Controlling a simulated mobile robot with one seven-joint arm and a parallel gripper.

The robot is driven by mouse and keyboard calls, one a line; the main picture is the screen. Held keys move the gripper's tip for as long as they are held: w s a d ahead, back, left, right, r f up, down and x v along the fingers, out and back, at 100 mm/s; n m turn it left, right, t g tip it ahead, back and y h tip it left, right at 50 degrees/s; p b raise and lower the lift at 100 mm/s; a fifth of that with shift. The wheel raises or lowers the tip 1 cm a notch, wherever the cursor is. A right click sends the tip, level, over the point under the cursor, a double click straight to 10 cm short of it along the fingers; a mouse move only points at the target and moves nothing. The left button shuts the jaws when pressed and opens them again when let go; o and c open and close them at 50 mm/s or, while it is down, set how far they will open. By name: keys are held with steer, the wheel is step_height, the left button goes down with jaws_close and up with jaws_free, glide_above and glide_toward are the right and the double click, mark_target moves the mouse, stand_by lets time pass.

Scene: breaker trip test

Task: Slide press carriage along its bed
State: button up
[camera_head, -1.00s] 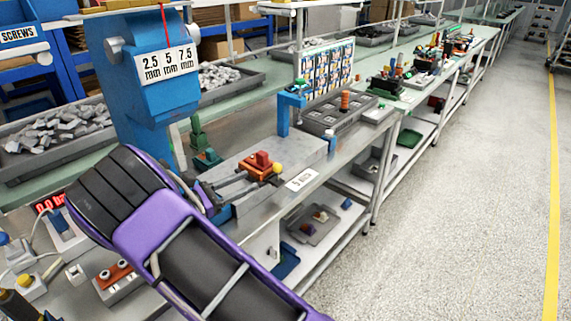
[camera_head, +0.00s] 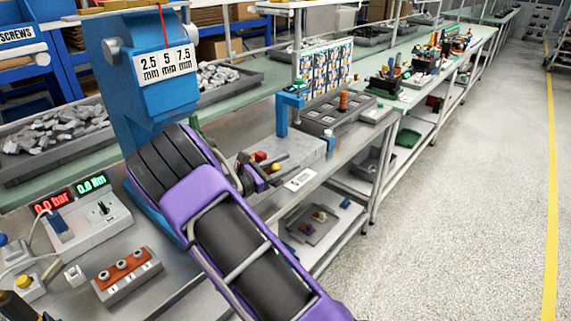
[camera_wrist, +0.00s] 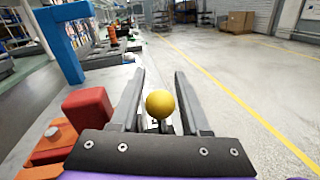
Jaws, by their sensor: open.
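The press carriage (camera_wrist: 50,146) is orange with a red block (camera_wrist: 88,108) on top and a yellow ball knob (camera_wrist: 160,103). It sits on the grey bed (camera_head: 300,150) on the bench; in the head view its red block (camera_head: 260,156) shows and my gripper hides most of the rest. My gripper (camera_wrist: 160,72) is open. In the wrist view the knob stands between its two fingers, with a visible gap on each side. The knob also shows between the fingers in the head view (camera_head: 276,167).
The blue press column (camera_head: 150,85) with thickness labels stands behind my arm. A smaller blue stand (camera_head: 283,115) and a grey tray (camera_head: 335,112) lie beyond the bed. A red-topped switch block (camera_head: 126,272) and a panel with displays (camera_head: 90,225) are at left. The aisle at right is clear.

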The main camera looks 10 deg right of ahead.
jaws_close()
stand_by(1.4)
